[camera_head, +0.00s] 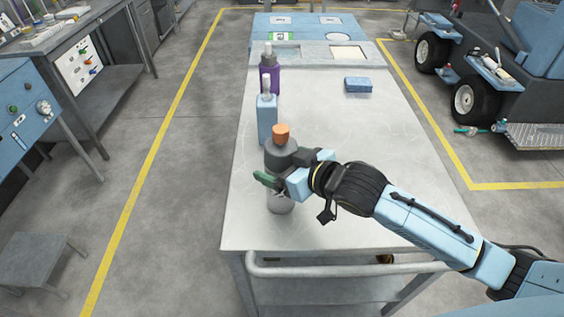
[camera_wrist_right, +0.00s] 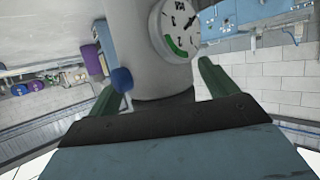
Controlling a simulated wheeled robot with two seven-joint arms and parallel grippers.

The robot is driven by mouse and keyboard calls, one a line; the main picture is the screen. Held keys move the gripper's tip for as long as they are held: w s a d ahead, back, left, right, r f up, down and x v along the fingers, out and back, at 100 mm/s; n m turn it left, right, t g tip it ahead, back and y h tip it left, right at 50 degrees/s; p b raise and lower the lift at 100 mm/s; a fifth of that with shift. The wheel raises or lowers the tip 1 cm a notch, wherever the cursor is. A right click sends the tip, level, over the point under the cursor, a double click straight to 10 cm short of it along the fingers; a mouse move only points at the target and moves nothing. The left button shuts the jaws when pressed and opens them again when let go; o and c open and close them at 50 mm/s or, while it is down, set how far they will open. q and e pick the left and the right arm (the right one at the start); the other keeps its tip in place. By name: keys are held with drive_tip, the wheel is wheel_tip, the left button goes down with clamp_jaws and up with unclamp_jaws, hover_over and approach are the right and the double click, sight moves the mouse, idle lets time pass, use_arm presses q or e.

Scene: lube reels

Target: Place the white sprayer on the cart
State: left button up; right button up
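The white sprayer (camera_head: 280,201) appears as a pale grey cylinder with a dark grey upper part and an orange cap, upright near the front left of the cart (camera_head: 340,215). Its base looks on or just above the top; contact is unclear. My right gripper (camera_head: 268,181) reaches in from the right, with a green finger across the sprayer's front. In the right wrist view, a white body with a gauge (camera_wrist_right: 176,32) stands between the gripper's two green fingers (camera_wrist_right: 160,85). The fingers are very close to it, but a firm grip cannot be told. My left gripper is not in view.
A light blue sprayer (camera_head: 267,120) and a purple bottle (camera_head: 270,77) stand behind on the cart. A blue sponge (camera_head: 358,85) lies at the right. The cart's middle right is clear. A workbench (camera_head: 105,85) is at left, and a wheeled vehicle (camera_head: 520,50) at right.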

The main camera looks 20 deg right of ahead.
drive_tip(key=shift+r, duration=0.2)
drive_tip(key=v, duration=1.2)
drive_tip(key=shift+f, duration=0.1)
drive_tip(key=shift+f, duration=0.1)
